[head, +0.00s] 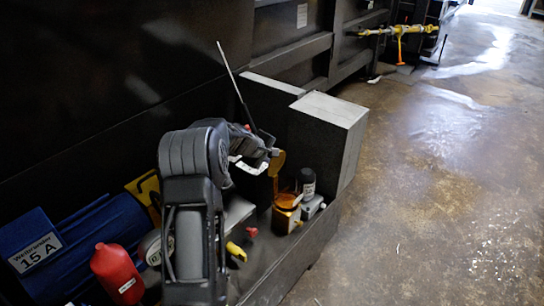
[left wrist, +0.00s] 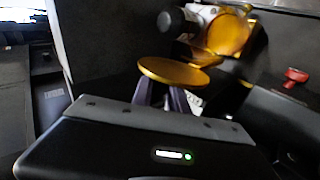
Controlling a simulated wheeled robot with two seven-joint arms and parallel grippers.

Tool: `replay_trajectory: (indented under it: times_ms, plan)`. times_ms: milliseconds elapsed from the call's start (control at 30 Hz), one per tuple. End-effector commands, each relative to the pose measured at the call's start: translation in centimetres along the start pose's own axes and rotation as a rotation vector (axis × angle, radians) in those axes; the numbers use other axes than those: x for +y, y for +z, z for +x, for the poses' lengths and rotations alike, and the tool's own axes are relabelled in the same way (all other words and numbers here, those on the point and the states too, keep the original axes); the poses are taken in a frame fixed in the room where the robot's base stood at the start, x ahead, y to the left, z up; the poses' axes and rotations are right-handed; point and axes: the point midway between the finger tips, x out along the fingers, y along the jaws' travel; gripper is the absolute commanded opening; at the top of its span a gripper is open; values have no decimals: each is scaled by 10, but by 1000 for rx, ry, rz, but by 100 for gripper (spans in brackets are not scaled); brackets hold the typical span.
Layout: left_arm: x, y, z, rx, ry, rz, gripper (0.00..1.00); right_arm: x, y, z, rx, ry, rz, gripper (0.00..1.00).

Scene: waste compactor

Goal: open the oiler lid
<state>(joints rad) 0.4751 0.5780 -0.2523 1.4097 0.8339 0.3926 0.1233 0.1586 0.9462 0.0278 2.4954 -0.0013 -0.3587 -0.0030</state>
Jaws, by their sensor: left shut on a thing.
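The oiler (head: 287,212) stands at the front of the machine bay, with an amber top. Its round amber lid (head: 278,161) stands tilted up above the body, away from the opening. My left gripper (head: 269,160) reaches in from the left and is shut on the lid. In the left wrist view, the lid (left wrist: 172,71) shows as a yellow disc at the tips of the fingers (left wrist: 166,95). The oiler's amber body (left wrist: 228,35) shows behind it. The hinge is too small to make out. My right gripper is not in view.
A grey block (head: 330,125) rises behind. Open floor (head: 430,200) lies to the right.

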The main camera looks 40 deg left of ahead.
Motion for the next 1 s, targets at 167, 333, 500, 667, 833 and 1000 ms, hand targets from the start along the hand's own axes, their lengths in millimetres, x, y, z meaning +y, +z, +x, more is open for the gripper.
replay_trajectory:
  times_ms: [167,333,500,667,833,1000]
  plan:
    - [0,-1,0,2,-1,1,28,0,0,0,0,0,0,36]
    - [0,0,0,2,0,1,41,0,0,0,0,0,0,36]
    - [0,0,0,2,0,1,41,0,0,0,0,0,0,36]
    - [0,0,-4,2,0,1,41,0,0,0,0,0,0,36]
    - [1,-1,-23,3,2,1,41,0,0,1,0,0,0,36]
    - [1,-1,-52,4,2,1,41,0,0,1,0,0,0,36]
